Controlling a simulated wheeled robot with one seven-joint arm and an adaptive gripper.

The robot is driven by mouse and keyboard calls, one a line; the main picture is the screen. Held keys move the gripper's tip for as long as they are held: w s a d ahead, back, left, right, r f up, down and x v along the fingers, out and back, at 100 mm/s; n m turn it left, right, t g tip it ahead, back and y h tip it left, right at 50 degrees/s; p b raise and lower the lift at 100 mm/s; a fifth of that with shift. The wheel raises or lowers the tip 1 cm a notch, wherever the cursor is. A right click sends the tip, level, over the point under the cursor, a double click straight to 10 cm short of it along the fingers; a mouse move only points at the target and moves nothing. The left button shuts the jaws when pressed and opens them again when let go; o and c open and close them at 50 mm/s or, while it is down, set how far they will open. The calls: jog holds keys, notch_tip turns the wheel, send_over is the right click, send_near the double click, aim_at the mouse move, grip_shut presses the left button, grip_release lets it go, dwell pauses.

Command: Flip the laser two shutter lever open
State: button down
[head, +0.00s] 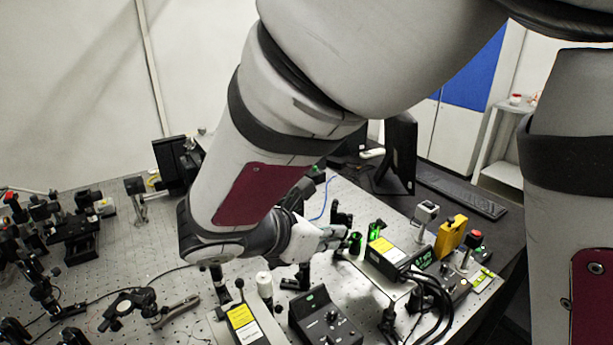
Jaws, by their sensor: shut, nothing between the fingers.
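My gripper (343,236) is shut and empty. It reaches in from the left, just above the bench, and its tips are close to small black mounts with green parts (356,242). A black laser-like box with a yellow label (388,248) sits on a raised plate just right of the tips. A second black box with a yellow label (242,322) is at the front, left of the gripper. I cannot tell which box is laser two. No shutter lever is clear enough to make out, nor whether the tips touch anything.
A black control box with knobs (325,318) stands in front of the gripper. Optics mounts (75,235) crowd the bench's left side.

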jog(key=x, duration=0.7)
jog(key=r+x, duration=0.1)
jog(key=x, duration=0.2)
jog(key=shift+w+d, duration=0.25)
jog(key=shift+d, duration=0.2)
jog(key=shift+w+d+f, duration=0.15)
jog(key=shift+w+d, duration=0.4)
jog(key=shift+d, duration=0.05)
jog(key=shift+w+d+p, duration=0.1)
jog(key=shift+p, duration=0.35)
jog(key=shift+d+y, duration=0.1)
jog(key=shift+y, duration=0.2)
